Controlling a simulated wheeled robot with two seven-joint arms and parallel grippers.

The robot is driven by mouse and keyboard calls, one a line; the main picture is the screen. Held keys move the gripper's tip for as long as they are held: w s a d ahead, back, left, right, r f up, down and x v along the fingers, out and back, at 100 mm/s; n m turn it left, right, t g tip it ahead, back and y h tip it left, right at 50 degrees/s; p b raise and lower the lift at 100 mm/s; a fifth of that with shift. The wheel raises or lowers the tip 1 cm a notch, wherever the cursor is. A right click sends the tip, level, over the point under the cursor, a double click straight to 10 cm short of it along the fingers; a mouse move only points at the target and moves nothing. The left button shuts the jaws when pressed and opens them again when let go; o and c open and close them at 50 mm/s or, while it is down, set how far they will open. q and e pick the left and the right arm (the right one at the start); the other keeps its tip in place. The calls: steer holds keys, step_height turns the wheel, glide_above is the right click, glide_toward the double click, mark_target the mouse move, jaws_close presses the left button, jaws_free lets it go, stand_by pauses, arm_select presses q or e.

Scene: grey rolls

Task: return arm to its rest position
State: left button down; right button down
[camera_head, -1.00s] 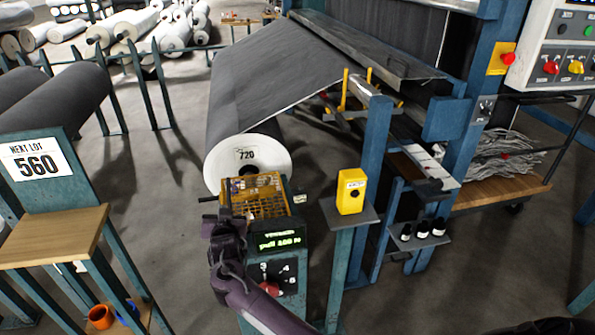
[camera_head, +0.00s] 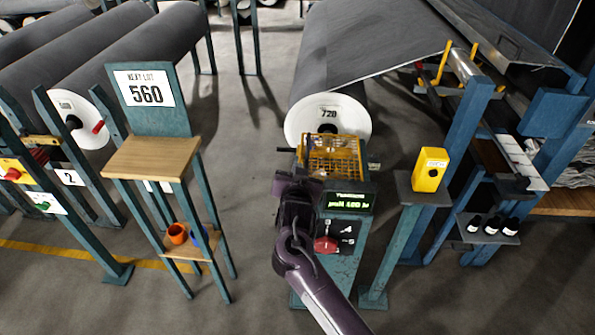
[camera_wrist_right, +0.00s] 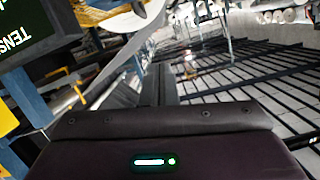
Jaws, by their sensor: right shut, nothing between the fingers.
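My right arm (camera_head: 325,295) comes in from the bottom of the head view, dark purple. Its right gripper (camera_head: 297,180) is shut and empty, in front of the left side of the console (camera_head: 345,265). The gripper and wrist hide part of the console's left edge; whether they touch it cannot be told. In the right wrist view, a dark purple housing (camera_wrist_right: 160,145) with a small lit strip fills the bottom, and the fingertips cannot be made out. My left gripper is not in view.
The console has a green display (camera_head: 347,201), a red knob (camera_head: 325,244) and a yellow cage (camera_head: 348,160). Behind is the grey roll marked 720 (camera_head: 329,128). A yellow box (camera_head: 430,170) stands right; a wooden-topped stand (camera_head: 150,158) marked 560 stands left. Floor between is open.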

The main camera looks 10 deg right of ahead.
steer(key=s+d+f+n+g+y, duration=0.2)
steer(key=s+f+g, duration=0.1)
steer(key=s, duration=0.4)
steer(key=s+d+f+n+g+y, duration=0.1)
steer(key=s+f+g+y, duration=0.1)
steer(key=s+f, duration=0.35)
steer(key=s+d+r+n+g, duration=0.2)
steer(key=s+g, duration=0.1)
steer(key=s, duration=0.7)
steer(key=s+d+r+n+g, duration=0.1)
steer(key=s+d+n+g, duration=0.15)
steer(key=s, duration=0.85)
step_height(320, 180, down, 30)
steer(key=s+r+g, duration=0.1)
steer(key=g, duration=0.1)
steer(key=s+d+f, duration=0.1)
steer(key=s+f, duration=0.8)
steer(key=s, duration=0.1)
steer(key=s+d+f+g, duration=0.1)
steer(key=s+d+f, duration=0.1)
steer(key=s+f, duration=0.8)
steer(key=shift+d+h, duration=0.25)
steer(key=shift+h, duration=0.05)
steer(key=shift+s, duration=0.15)
